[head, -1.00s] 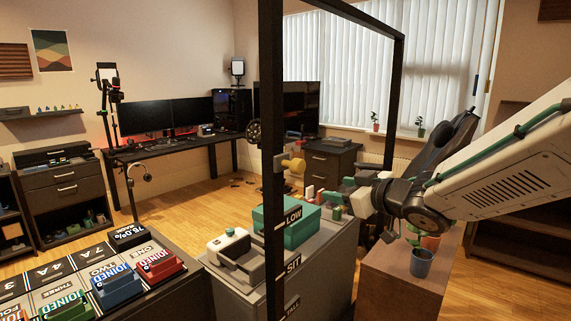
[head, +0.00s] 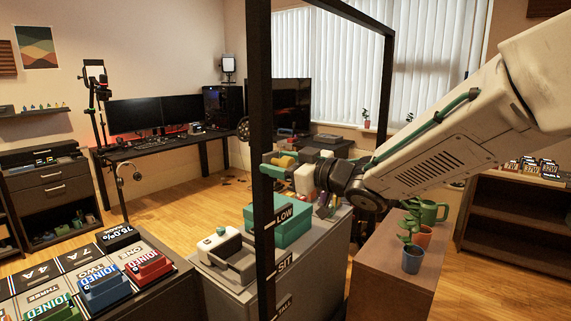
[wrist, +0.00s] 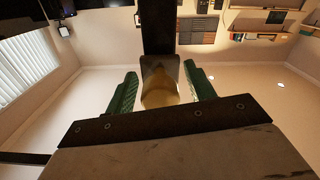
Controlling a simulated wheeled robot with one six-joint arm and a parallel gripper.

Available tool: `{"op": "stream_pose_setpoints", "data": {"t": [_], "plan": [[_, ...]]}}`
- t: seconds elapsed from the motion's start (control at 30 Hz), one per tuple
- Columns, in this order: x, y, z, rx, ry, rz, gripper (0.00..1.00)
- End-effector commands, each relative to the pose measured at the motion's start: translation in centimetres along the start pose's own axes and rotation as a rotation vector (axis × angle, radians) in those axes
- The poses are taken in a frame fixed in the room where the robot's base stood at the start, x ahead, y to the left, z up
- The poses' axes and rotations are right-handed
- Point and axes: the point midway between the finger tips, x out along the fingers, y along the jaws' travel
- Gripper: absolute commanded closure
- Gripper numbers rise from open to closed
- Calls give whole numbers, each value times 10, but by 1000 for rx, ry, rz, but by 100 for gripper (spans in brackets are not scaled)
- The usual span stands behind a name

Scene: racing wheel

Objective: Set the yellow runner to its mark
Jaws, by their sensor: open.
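The yellow runner (head: 287,161) is on the black upright post (head: 259,120), above the LOW label. Its rounded yellow knob (wrist: 158,92) fills the middle of the wrist view, with the dark post behind it. My gripper (head: 287,164) is open at the runner. In the wrist view its green fingers (wrist: 162,90) stand on either side of the knob, with a visible gap on each side. Down the post are the labels LOW (head: 285,216), SIT (head: 285,262) and TALL (head: 284,305). My gripper partly covers the runner in the head view.
A grey cabinet beside the post carries a teal box (head: 292,228) and a white-and-grey device (head: 222,245). Labelled blocks (head: 103,290) lie at lower left.

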Motion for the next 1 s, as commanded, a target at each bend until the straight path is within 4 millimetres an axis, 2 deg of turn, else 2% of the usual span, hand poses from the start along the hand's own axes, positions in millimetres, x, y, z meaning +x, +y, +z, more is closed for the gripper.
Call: {"op": "stream_pose_setpoints", "data": {"t": [0.2, 0.37, 0.4, 0.53, 0.67, 1.0], "plan": [[0, 1, 0, 0, -1, 2, 46], [-1, 2, 1, 0, -1, 3, 90], [-8, 8, 2, -1, -2, 7, 93], [-4, 4, 5, 1, -4, 5, 93], [-2, 0, 21, 3, -7, 6, 93], [-1, -17, 103, 4, -11, 5, 93]]}}
